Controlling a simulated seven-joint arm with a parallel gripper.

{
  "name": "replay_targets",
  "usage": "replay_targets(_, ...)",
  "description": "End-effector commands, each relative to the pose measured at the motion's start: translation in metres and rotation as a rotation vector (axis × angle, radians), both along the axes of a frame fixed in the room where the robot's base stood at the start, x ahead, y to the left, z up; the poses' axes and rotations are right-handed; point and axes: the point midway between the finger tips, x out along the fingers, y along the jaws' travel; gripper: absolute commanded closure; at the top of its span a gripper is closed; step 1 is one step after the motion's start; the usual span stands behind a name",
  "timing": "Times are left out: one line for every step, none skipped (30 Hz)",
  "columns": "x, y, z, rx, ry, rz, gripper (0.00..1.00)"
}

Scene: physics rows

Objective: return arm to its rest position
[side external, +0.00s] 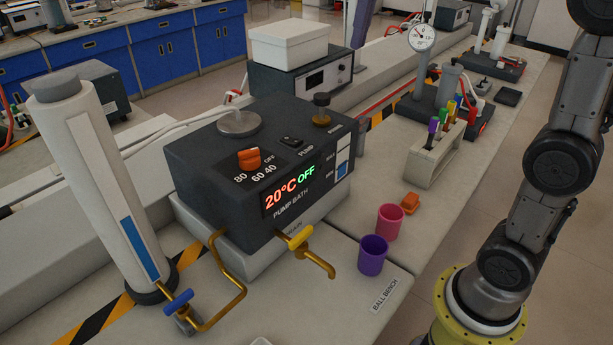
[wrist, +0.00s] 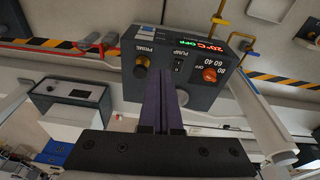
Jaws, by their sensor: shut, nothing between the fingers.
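My gripper (wrist: 162,90) shows in the wrist view. Its two long purple fingers are together with nothing between them. Beyond the fingertips is the dark pump bath (wrist: 190,60), which appears upside down there. In the side external view my arm (side external: 545,180) rises from its yellow base at the right and leaves the picture at the top. A purple upright shape (side external: 364,22) shows at the top edge behind the bath; I cannot tell whether it is my fingers.
The pump bath (side external: 255,165) reads 20°C OFF. A white column (side external: 95,180) stands left of it. A pink cup (side external: 388,222), a purple cup (side external: 372,256) and an orange piece (side external: 411,202) are on the bench. A rack (side external: 436,158) and a gauge (side external: 421,38) stand farther back.

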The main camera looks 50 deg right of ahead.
Motion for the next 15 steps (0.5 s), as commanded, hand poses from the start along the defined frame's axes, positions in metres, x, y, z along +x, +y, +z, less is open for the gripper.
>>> replay_targets(-0.021, 0.006, 0.000, -0.002, -0.023, 0.006, 1.00)
replay_targets(-0.031, 0.009, -0.001, -0.002, -0.035, 0.008, 1.00)
replay_targets(-0.045, 0.012, -0.004, -0.002, -0.053, 0.011, 1.00)
replay_targets(-0.055, 0.014, -0.008, -0.002, -0.067, 0.012, 1.00)
replay_targets(-0.064, 0.017, -0.011, -0.002, -0.081, 0.013, 1.00)
replay_targets(-0.077, 0.019, -0.018, -0.002, -0.099, 0.015, 1.00)
replay_targets(-0.087, 0.021, -0.024, -0.001, -0.112, 0.016, 1.00)
replay_targets(-0.096, 0.023, -0.030, 0.000, -0.125, 0.016, 1.00)
replay_targets(-0.108, 0.026, -0.040, 0.001, -0.144, 0.016, 1.00)
replay_targets(-0.117, 0.027, -0.048, 0.002, -0.157, 0.015, 1.00)
replay_targets(-0.125, 0.028, -0.056, 0.003, -0.170, 0.015, 1.00)
replay_targets(-0.136, 0.030, -0.068, 0.005, -0.188, 0.014, 1.00)
replay_targets(-0.143, 0.031, -0.077, 0.006, -0.200, 0.013, 1.00)
replay_targets(-0.150, 0.032, -0.087, 0.008, -0.212, 0.010, 1.00)
replay_targets(-0.159, 0.033, -0.101, 0.011, -0.228, 0.008, 1.00)
